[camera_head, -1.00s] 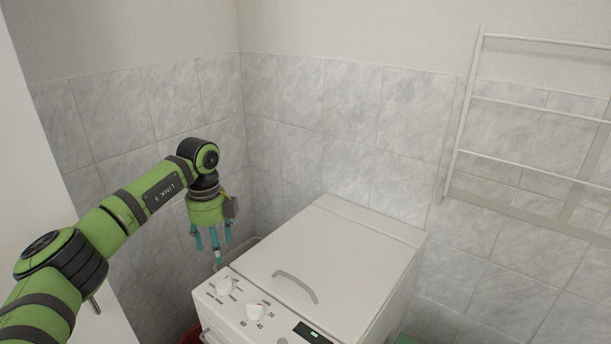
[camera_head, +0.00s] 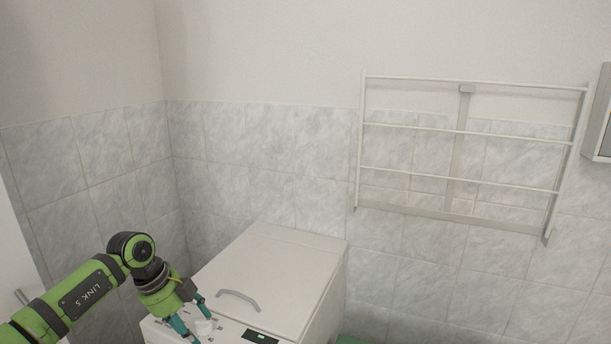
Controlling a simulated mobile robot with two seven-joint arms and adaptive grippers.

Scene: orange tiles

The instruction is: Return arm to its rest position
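My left arm comes in from the lower left, green with black joints. Its gripper (camera_head: 191,325) has teal fingers and hangs in front of the left part of the washing machine's control panel. The fingers look spread apart with nothing between them. The white top-loading washing machine (camera_head: 280,262) stands against the tiled wall, its lid shut with a grey handle. The gripper covers part of its dials. Whether the fingers touch the panel I cannot tell. My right gripper is not in view.
A white wall rack (camera_head: 460,132) with several bars hangs to the right. A grey-framed box (camera_head: 600,115) is cut off at the right edge. A green thing (camera_head: 350,340) shows low beside the machine. The space before the tiled wall on the right looks clear.

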